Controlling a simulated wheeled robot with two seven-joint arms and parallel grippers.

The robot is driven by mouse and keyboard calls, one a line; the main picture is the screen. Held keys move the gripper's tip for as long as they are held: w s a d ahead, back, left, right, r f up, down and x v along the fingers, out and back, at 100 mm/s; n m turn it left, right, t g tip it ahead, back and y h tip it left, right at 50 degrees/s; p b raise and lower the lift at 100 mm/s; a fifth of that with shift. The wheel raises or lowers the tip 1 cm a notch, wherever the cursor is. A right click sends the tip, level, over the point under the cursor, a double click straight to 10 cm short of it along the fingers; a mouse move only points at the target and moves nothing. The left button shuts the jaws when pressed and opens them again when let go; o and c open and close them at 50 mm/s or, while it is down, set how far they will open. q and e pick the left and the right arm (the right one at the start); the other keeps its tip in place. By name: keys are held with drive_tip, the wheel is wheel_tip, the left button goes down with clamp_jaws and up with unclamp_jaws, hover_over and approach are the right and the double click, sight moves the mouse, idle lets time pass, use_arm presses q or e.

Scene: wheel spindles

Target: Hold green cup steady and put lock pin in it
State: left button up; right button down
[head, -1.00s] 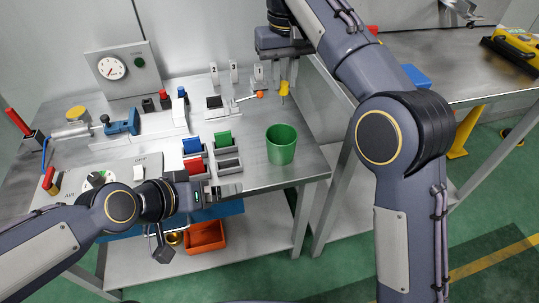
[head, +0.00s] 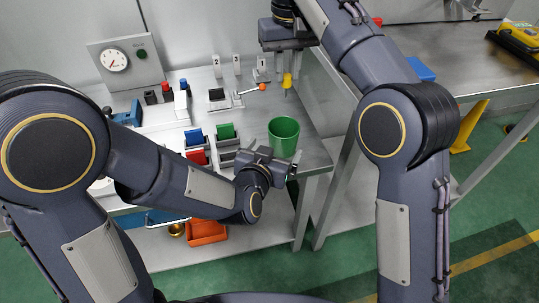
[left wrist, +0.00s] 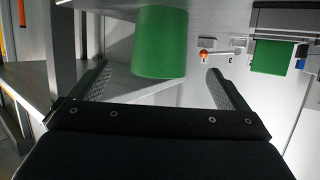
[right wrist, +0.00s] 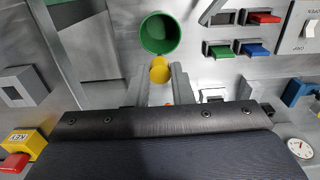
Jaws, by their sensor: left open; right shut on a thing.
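The green cup (head: 284,137) stands upright near the right front edge of the steel table. In the left wrist view the cup (left wrist: 160,43) is ahead of and between the two fingers, with a gap to it. My left gripper (head: 285,161) is open, at the cup's near side. My right gripper (head: 288,68) is shut on the yellow lock pin (head: 288,81), which hangs down above the table behind the cup. In the right wrist view the pin's yellow head (right wrist: 160,70) is between the fingers and the open cup (right wrist: 159,34) is beyond it. The cup's inside looks empty.
Small bins with blue, green and red pieces (head: 226,132) stand just left of the cup. A lever with an orange knob (head: 262,87) and numbered tags are behind. A gauge panel (head: 117,62) stands at the back left. The table's right edge is close to the cup.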

sight(287, 131)
use_arm(q)
drive_tip(key=x, duration=0.9)
drive_tip(key=c, duration=1.1)
